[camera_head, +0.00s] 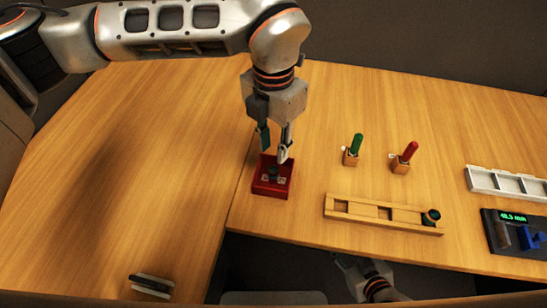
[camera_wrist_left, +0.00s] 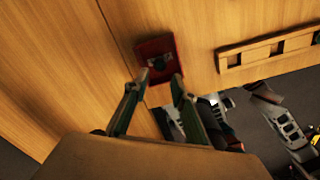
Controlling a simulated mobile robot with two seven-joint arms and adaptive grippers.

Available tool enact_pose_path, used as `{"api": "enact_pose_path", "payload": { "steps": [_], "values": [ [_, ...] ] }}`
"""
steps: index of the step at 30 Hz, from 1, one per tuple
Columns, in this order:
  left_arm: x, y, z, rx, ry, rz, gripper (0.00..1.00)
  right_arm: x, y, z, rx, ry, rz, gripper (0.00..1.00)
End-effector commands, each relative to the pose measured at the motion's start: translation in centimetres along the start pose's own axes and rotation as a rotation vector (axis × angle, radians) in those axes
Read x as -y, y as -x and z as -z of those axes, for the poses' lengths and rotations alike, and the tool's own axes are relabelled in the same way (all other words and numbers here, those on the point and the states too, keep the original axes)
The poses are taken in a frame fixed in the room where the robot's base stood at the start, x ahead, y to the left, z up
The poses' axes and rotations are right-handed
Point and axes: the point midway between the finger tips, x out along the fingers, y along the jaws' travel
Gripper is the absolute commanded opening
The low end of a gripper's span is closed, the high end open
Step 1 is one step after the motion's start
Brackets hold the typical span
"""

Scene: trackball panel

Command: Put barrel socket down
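A small dark round piece, which may be the barrel socket (camera_head: 273,171), sits in a red tray (camera_head: 258,190). It also shows in the left wrist view (camera_wrist_left: 159,62) as a dark spot inside the red tray (camera_wrist_left: 146,46). My left gripper (camera_head: 274,154) points down just above the tray, with its fingers spread and nothing between them. In the left wrist view the fingertips (camera_wrist_left: 159,82) stand apart near the tray's front edge. My right gripper (camera_head: 365,283) is low at the table's front edge, and its fingers are not clear.
A wooden slotted rack (camera_head: 360,217) holds a dark ring-shaped piece (camera_head: 432,216) at its right end. Green (camera_head: 357,144) and red (camera_head: 409,152) handled tools stand in wooden blocks. A white tray (camera_head: 507,184) and a display device (camera_head: 513,218) are at right. The left table is mostly clear.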

Motion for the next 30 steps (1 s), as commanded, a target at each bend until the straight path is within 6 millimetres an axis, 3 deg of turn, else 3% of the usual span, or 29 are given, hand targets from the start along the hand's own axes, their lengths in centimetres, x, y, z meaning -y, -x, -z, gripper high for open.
{"api": "enact_pose_path", "payload": {
  "steps": [3,9,30],
  "values": [
    [-0.1,2.2,-0.1,0.003,0.0,-0.002,0.26,0.0,0.0,-0.1,0.001,0.0,0.0,0.4],
    [0.0,4.1,0.0,0.0,0.001,0.0,0.26,0.0,0.0,-0.1,0.0,0.0,0.0,0.4],
    [0.0,4.4,0.0,-0.001,0.0,0.0,0.26,0.0,0.0,0.3,-0.006,0.0,-0.001,0.4]
  ]
}}
